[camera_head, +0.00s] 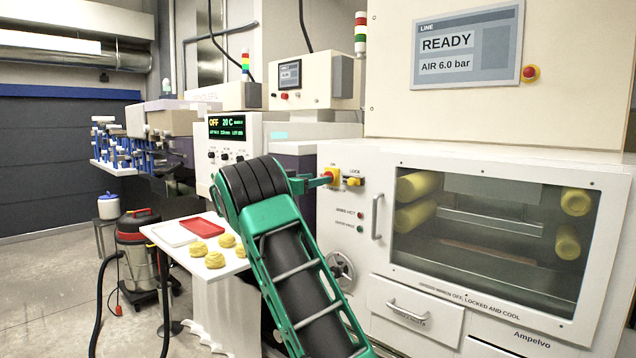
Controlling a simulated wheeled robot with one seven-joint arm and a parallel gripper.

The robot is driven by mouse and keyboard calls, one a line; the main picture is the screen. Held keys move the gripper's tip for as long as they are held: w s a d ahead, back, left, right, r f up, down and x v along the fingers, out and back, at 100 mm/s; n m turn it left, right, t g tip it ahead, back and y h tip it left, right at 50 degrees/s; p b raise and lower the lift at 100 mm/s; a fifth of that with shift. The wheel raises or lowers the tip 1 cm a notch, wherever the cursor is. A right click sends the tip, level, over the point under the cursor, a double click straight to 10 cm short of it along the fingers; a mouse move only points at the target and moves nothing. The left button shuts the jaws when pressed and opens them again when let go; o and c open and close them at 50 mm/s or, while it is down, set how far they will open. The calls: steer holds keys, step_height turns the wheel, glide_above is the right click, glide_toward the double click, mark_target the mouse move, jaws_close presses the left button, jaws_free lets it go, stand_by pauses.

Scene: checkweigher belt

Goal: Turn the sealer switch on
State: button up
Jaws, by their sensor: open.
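The sealer switch (333,173) is a red rotary handle on a yellow plate, on the white front of the right machine. Its label is too small to read, and my gripper partly covers the switch. My green gripper (322,181) is at the left edge of the switch, its fingers pointing right towards it. The gripper is open. I cannot tell whether the fingers touch the handle or stand around it. A display (227,127) on the machine further left reads OFF and 20 C.
A yellow lock knob (354,181) is close right of the switch, with indicator lights (360,215) and a door handle (377,216) below. A white table (240,264) with buns and red tray (202,228) stands left of my arm. The line screen (466,45) reads READY.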

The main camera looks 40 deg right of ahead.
steer(key=shift+w+d, duration=0.15)
steer(key=shift+d, duration=1.55)
steer(key=c, duration=1)
steer(key=shift+c, duration=0.2)
steer(key=shift+a+f+m, duration=0.1)
steer(key=shift+f+m, duration=0.05)
steer(key=shift+m, duration=4.3)
steer(key=shift+f+m, duration=0.1)
steer(key=shift+m, duration=4.35)
